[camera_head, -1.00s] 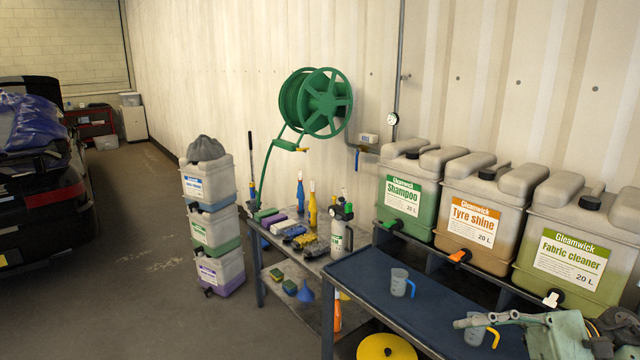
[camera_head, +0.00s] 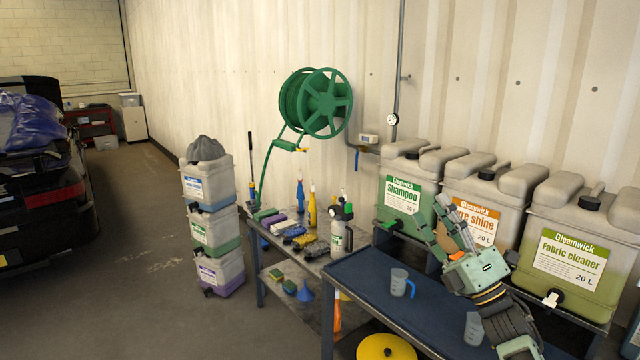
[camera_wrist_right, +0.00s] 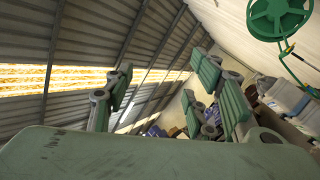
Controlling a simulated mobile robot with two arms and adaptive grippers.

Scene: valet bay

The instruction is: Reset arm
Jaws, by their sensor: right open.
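My right gripper (camera_head: 446,218) is raised above the blue bench top, in front of the shampoo and tyre shine containers in the head view. Its fingers point up and are spread apart, with nothing between them. In the right wrist view its open fingers (camera_wrist_right: 165,100) also show empty, with the roof and wall beyond. My left gripper is not in view.
The blue bench (camera_head: 350,277) holds two measuring jugs, one in the middle (camera_head: 401,283) and one beside my right arm (camera_head: 473,328). Shampoo (camera_head: 403,195), tyre shine (camera_head: 483,222) and fabric cleaner (camera_head: 570,255) containers stand behind. A grey table (camera_head: 290,262) carries bottles and brushes.

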